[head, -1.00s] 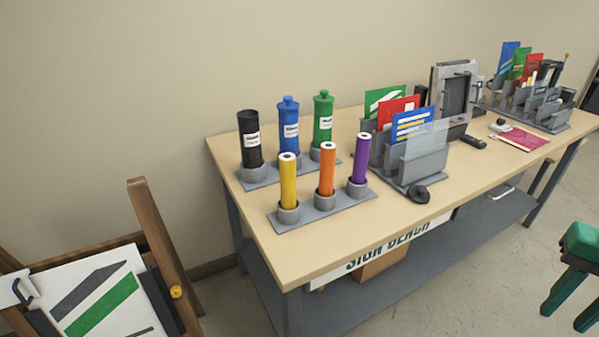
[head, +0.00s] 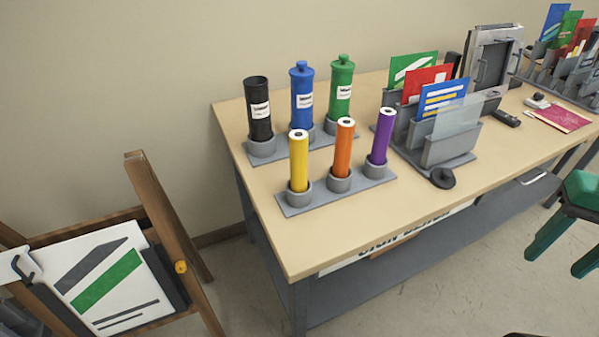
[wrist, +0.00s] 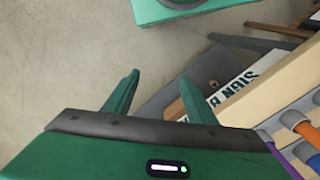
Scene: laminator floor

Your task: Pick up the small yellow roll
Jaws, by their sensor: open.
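The small yellow roll (head: 299,162) stands upright in the left cup of a grey three-cup holder (head: 295,209) near the front left of the bench, in the head view. My gripper (head: 555,262) is at the right edge of the head view, in front of the bench and well apart from the roll. In the wrist view my gripper (wrist: 160,88) has its two green fingers spread, with nothing between them. I cannot make out the yellow roll in the wrist view.
An orange roll (head: 344,149) and a purple roll (head: 380,137) stand beside it. Black (head: 259,110), blue (head: 302,95) and green (head: 341,90) tubes stand behind. A grey rack (head: 450,146) is to the right. The bench's front left top (head: 300,250) is bare. An easel (head: 170,230) stands left.

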